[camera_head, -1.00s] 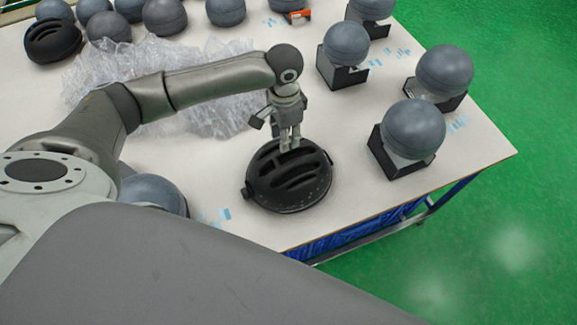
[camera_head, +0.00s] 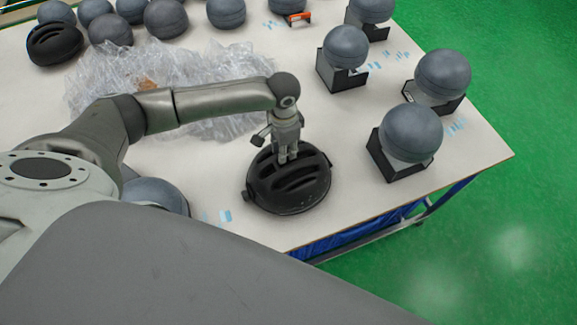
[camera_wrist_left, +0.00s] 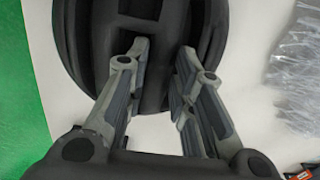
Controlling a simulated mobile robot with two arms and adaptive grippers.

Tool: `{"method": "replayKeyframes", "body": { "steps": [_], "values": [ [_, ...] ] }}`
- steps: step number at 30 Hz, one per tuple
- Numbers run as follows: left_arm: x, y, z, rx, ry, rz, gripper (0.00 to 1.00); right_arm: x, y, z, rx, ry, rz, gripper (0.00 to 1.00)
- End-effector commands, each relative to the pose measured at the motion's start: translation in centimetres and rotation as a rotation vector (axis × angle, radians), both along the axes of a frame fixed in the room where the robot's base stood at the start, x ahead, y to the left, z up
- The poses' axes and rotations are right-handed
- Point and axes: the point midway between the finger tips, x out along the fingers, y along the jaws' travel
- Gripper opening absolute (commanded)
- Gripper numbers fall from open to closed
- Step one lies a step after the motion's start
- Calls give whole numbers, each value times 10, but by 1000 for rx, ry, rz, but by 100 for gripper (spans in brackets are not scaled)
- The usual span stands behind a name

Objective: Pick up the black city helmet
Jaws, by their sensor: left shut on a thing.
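The black city helmet (camera_head: 288,190) sits near the front edge of the white table (camera_head: 365,205), its slotted top facing up. My left gripper (camera_head: 287,160) reaches down onto the top of the helmet, and its fingers are shut on the helmet's shell at the vents. In the left wrist view the fingertips (camera_wrist_left: 160,62) go into the helmet's slots, with the helmet (camera_wrist_left: 85,45) filling the upper part. I cannot tell whether the helmet is clear of the table. My right gripper is not in view.
Several grey head forms on black stands, such as this one (camera_head: 411,133), line the right side. Crumpled clear plastic (camera_head: 180,65) lies behind my arm. Another black helmet (camera_head: 54,43) is at the back left. Grey spheres stand along the back.

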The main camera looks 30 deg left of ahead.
Motion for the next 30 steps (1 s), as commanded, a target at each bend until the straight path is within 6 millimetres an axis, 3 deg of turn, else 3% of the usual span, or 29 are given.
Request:
{"method": "replayKeyframes", "body": {
  "steps": [16, 22, 30],
  "values": [
    [1, 0, 8, -2, -2, 1, 0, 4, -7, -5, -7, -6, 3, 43],
    [2, -1, 30, -3, -5, -1, 0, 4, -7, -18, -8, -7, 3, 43],
    [-23, -3, 60, -2, -3, -2, 0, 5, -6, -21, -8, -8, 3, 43]
  ]
}}
